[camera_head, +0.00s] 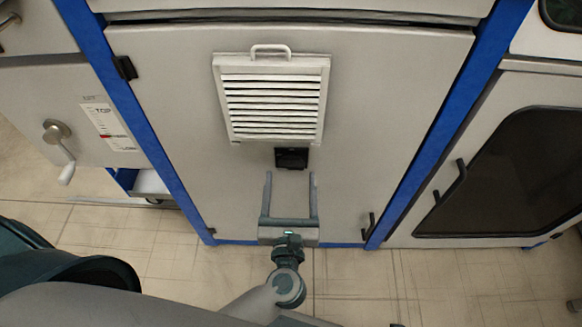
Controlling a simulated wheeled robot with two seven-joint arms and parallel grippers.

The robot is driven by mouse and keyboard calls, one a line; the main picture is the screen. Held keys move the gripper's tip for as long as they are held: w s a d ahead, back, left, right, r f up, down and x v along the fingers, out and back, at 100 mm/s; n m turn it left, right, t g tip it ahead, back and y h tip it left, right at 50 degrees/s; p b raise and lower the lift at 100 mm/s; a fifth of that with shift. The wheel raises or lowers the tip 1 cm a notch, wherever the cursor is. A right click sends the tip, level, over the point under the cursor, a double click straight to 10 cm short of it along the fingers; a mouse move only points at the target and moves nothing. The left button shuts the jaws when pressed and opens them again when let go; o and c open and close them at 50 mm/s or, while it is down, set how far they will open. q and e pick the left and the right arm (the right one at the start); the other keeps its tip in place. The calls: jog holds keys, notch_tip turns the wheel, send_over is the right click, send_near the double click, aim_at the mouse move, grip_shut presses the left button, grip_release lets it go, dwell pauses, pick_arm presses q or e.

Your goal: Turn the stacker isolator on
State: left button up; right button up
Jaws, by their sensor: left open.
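My left gripper (290,176) is open and empty in front of the grey cabinet door (180,110). Its two long fingers point up the picture, with a wide gap between them. A small black fitting (291,158) on the door shows just above the fingertips, below the vent. The gripper appears apart from it. A grey crank-like handle (57,134) is on the left panel beside a printed label (103,120). No part I can see is clearly marked as the stacker isolator. My right gripper is not in view.
A white louvred vent (272,98) with a top handle is on the door. Blue frame posts (125,100) flank it. A dark-windowed door (505,170) with a black handle (450,182) is at right. An open drawer (150,185) sits low left. Tiled floor (120,240) is below.

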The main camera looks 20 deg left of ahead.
aim_at(291, 168)
pick_arm(q)
jog(key=shift+x, duration=1.9)
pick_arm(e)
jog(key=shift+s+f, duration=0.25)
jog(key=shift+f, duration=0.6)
pick_arm(q)
jog(key=c, duration=1.1)
